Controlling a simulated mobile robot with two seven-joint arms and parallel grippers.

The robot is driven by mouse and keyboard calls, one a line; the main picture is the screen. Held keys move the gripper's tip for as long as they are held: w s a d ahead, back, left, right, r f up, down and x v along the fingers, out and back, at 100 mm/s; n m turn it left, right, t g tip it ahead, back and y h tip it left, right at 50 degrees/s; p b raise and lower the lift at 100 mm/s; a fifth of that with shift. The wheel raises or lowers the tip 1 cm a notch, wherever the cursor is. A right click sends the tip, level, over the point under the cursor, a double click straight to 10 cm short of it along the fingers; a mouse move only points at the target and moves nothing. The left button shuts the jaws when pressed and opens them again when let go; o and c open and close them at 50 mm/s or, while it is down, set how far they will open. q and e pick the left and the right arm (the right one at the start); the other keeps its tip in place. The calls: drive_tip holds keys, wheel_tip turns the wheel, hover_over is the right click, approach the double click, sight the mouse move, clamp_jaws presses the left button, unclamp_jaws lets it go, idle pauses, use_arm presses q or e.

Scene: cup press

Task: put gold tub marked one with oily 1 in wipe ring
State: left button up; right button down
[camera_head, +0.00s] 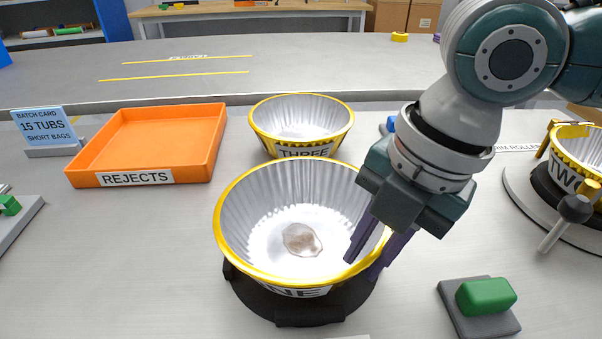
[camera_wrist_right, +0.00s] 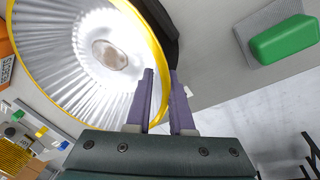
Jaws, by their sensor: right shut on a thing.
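The gold-rimmed tub marked ONE (camera_head: 245,215) has a silver fluted inside and a brownish oily patch (camera_head: 301,239) on its floor. It stands upright in a black ring (camera_head: 300,311), which hides the lower part of its label; I cannot tell if it is fully seated. My right gripper (camera_head: 378,247) is shut on the tub's right rim, one finger inside and one outside. The right wrist view shows the rim of the tub (camera_wrist_right: 60,85) between the purple fingers (camera_wrist_right: 164,100). My left gripper is not in view.
A tub marked THREE (camera_head: 302,118) stands just behind. An orange REJECTS tray (camera_head: 150,145) is at left, near a batch card (camera_head: 45,128). A green block on a grey pad (camera_head: 486,297) lies front right. A tub marked TWO (camera_head: 578,150) sits on a rim roller at far right.

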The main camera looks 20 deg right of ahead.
drive_tip(key=shift+x, duration=0.95)
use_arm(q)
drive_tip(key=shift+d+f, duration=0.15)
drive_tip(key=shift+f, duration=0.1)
use_arm(e)
drive_tip(key=shift+s+d, duration=0.15)
drive_tip(key=c, duration=0.8)
unclamp_jaws()
drive_tip(key=shift+r, duration=0.1)
